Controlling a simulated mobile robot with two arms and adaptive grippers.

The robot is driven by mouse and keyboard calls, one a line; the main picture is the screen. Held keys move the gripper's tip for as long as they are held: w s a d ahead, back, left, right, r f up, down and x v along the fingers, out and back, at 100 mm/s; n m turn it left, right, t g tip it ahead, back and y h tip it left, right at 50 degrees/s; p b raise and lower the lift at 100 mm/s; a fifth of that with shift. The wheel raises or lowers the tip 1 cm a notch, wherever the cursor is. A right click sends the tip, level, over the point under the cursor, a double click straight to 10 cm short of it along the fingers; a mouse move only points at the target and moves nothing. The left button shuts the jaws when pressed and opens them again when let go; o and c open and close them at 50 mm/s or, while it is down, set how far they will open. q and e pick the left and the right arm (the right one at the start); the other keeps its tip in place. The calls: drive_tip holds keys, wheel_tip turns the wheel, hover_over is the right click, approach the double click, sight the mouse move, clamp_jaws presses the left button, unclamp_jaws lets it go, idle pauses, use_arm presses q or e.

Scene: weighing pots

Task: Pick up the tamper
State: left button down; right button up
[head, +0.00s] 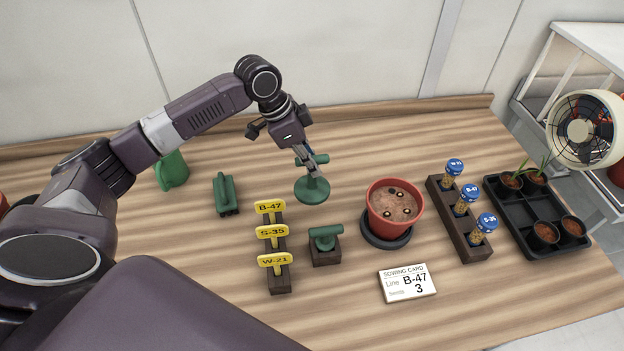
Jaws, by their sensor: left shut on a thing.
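The green tamper (312,190) has a round flat disc at the bottom and a short cross handle on top. It stands upright left of the red pot. My left gripper (309,161) comes down from behind and is shut on its handle. Part of the handle is hidden by the fingers. I cannot tell whether the disc touches the table or is slightly above it. My right gripper is not in view.
A green-handled tool in a dark block (325,252), yellow labels (272,232) and a sowing card (407,283) are in front. The red pot (394,225) holds soil and several seeds. Vial rack (470,240) and black tray (513,217) stand right.

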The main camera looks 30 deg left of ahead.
use_arm(q)
wheel_tip(320, 180, up, 12)
drive_tip(key=shift+f+b, duration=0.1)
drive_tip(key=shift+b, duration=0.35)
drive_tip(key=c, duration=2.3)
unclamp_jaws()
drive_tip(key=shift+c, duration=0.2)
clamp_jaws()
drive_tip(key=shift+c, duration=1.1)
unclamp_jaws()
clamp_jaws()
